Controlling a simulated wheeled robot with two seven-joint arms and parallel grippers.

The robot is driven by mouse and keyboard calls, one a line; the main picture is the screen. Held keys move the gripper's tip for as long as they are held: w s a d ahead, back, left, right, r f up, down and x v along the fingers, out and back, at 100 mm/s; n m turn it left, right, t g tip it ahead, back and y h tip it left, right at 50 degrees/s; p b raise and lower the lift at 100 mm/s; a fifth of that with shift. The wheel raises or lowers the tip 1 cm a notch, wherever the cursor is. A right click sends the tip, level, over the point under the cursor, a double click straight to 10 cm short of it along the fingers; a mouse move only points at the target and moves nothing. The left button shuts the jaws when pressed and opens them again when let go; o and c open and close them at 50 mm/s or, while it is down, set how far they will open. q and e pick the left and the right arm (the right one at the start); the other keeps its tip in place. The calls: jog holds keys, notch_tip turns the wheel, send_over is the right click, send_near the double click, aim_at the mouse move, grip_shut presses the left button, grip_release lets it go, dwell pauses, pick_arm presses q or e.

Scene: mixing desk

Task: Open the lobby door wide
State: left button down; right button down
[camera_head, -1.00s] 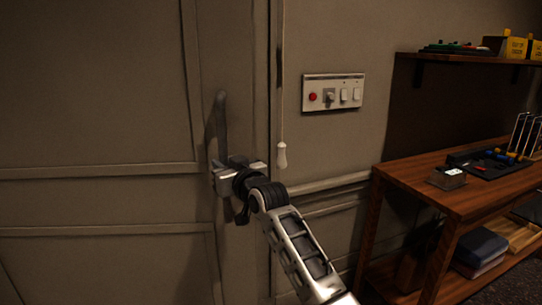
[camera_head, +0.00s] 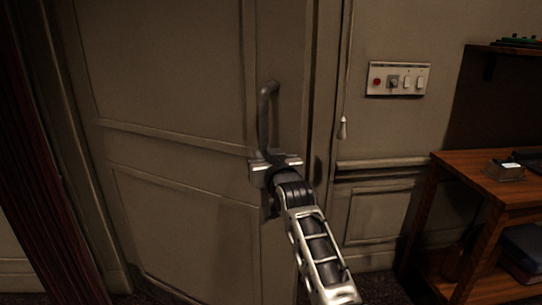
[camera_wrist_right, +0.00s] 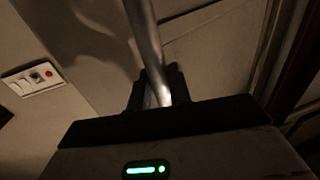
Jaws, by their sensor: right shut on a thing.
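The lobby door (camera_head: 190,200) is a beige panelled door filling the middle of the head view. Its lower edge slopes down toward the handle side, so it appears to stand ajar toward me; how wide the gap is I cannot tell. A grey vertical bar handle (camera_head: 266,115) is near its right edge. My right gripper (camera_head: 272,165) is shut on the lower part of this handle. In the right wrist view, the handle (camera_wrist_right: 146,35) runs down between the dark fingers of my right gripper (camera_wrist_right: 156,90). My left gripper is out of view.
Right of the door are a switch plate (camera_head: 398,79) with a red button and a hanging pull cord (camera_head: 343,128). A wooden shelf unit (camera_head: 480,168) stands at the far right. A dark red curtain-like strip (camera_head: 40,170) is at the left edge.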

jog(key=shift+a, duration=0.35)
jog(key=c, duration=1.5)
grip_release()
jog(key=shift+o, duration=0.8)
jog(key=shift+a, duration=0.15)
jog(key=shift+d, duration=0.2)
